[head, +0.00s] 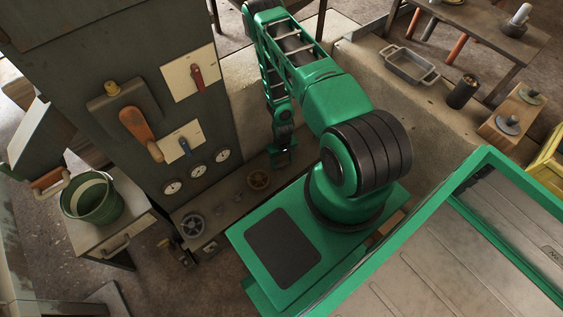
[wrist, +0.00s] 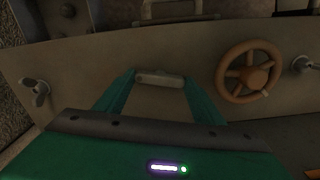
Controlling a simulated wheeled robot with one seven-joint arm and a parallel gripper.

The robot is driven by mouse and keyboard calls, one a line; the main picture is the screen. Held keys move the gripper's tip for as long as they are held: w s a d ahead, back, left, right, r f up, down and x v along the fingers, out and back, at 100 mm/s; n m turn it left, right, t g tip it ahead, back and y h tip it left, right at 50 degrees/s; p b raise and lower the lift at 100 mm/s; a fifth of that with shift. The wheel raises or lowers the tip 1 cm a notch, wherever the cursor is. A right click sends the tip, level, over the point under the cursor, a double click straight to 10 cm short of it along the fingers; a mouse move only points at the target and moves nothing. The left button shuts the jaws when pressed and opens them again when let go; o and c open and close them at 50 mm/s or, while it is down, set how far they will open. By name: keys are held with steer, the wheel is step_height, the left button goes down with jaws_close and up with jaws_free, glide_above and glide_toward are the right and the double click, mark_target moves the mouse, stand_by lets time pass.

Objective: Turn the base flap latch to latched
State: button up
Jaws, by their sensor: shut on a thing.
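In the wrist view, my gripper (wrist: 160,88) has its two green fingers at either end of a short pale bar-shaped handle (wrist: 160,77) on the low base panel. The gripper is shut on this handle. I cannot tell for sure whether it is the base flap latch or which way it is set. In the head view my gripper (head: 283,155) is small, low beside the right end of the base (head: 225,205), and the handle is hidden there. A wing-shaped knob (wrist: 38,92) sits on the panel at left.
A brown handwheel (wrist: 248,72) is just right of my gripper, with a small metal fitting (wrist: 303,63) beyond it. The cabinet (head: 75,60) carries levers and several gauges. A green bucket (head: 92,198) stands on a side table. A concrete ledge (head: 385,100) lies behind my arm.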

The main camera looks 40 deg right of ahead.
mark_target(282, 163)
steer(key=shift+n, duration=1.2)
steer(key=o, duration=1.1)
steer(key=shift+c, duration=0.2)
steer(key=shift+r, duration=0.1)
step_height(282, 163, up, 7)
steer(key=shift+r, duration=0.15)
